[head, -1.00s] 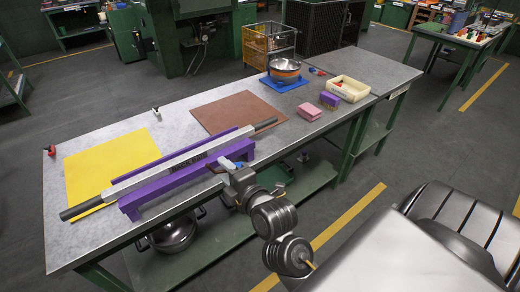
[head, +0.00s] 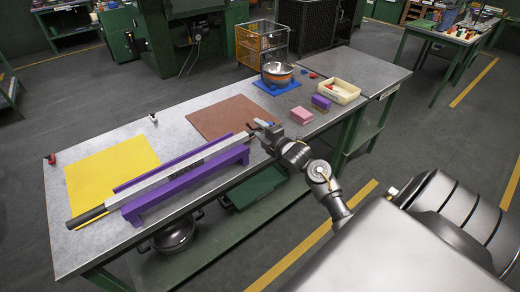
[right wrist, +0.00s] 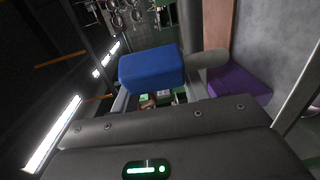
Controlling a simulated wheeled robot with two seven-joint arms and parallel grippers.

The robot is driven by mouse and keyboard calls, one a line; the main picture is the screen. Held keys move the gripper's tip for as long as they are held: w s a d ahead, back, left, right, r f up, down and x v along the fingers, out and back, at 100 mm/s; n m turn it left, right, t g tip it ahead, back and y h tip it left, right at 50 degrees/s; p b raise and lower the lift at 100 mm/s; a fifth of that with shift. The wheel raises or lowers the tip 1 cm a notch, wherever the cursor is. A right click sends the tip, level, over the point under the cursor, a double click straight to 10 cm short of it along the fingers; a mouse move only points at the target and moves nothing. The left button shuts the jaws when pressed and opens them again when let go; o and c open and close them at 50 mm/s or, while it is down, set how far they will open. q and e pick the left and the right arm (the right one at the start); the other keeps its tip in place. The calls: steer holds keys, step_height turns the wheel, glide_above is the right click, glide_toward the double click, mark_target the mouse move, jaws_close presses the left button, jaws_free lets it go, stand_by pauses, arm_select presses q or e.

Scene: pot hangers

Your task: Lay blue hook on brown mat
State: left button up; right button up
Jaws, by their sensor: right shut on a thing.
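The blue hook (head: 262,122) is held in my right gripper (head: 265,130), by the right end of the long grey bar (head: 180,175) and the near right part of the brown mat (head: 215,112). The gripper is shut on it. In the right wrist view, the blue hook (right wrist: 150,68) shows large as a block at the fingers. The brown mat lies flat on the table; its near right edge is partly covered by my gripper. I cannot tell whether the hook touches the mat. My left gripper is not in view.
The bar rests on purple supports (head: 190,185) in front of the mat. A yellow mat (head: 110,170) lies at left. A pot (head: 277,73) on a blue mat, pink (head: 301,116) and purple (head: 321,102) blocks and a cream bin (head: 342,92) stand at right.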

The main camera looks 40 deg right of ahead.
step_height(320, 180, down, 8)
steer(key=shift+r+p, duration=0.2)
steer(key=shift+p, duration=0.2)
steer(key=shift+f, duration=0.35)
steer(key=shift+f, duration=0.1)
steer(key=o, duration=1.2)
